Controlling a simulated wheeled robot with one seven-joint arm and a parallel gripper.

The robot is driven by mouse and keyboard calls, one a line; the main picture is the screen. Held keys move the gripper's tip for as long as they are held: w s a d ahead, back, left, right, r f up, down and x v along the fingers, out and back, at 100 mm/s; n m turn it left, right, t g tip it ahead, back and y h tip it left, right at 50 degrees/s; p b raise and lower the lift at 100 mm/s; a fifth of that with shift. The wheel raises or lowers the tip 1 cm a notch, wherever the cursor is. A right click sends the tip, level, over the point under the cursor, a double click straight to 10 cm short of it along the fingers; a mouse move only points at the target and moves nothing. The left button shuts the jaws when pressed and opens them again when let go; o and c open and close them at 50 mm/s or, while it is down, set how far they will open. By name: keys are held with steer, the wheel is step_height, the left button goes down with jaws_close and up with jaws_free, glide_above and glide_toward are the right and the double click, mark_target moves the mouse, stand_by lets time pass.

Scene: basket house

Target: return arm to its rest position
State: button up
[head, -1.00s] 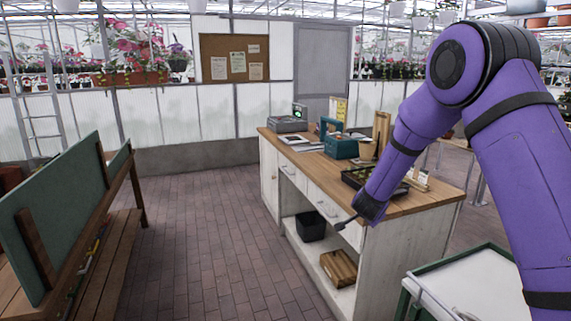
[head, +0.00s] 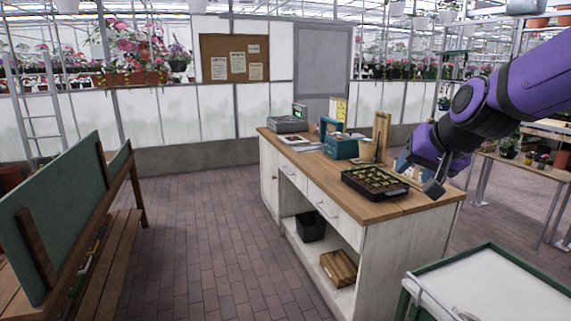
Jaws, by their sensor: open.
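My arm reaches in from the right edge of the head view, bent and raised. My gripper (head: 434,187) is at its lower left end, over the right end of the wooden-topped counter (head: 385,209). It is open, and I see nothing held in it. Only a dark finger shows clearly; the rest of the jaws is hidden by the angle. A black seedling tray (head: 350,185) lies on the counter to the left of my gripper, apart from it.
A teal box (head: 342,148) and a grey register (head: 287,124) stand on the counter. A green-rimmed cart (head: 490,258) is at the lower right, below my arm. A bench with a green back (head: 60,219) stands at left. The brick floor (head: 205,220) between is clear.

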steer(key=s+d+n+g+h, duration=0.1)
steer(key=s+d, duration=0.1)
steer(key=s, duration=0.9)
steer(key=s+d+n+g+h, duration=0.1)
steer(key=s+d+n, duration=0.1)
steer(key=s, duration=0.9)
steer(key=shift+s+d+r+g, duration=0.3)
steer(key=shift+s+d+r, duration=0.05)
steer(key=shift+d+r, duration=0.05)
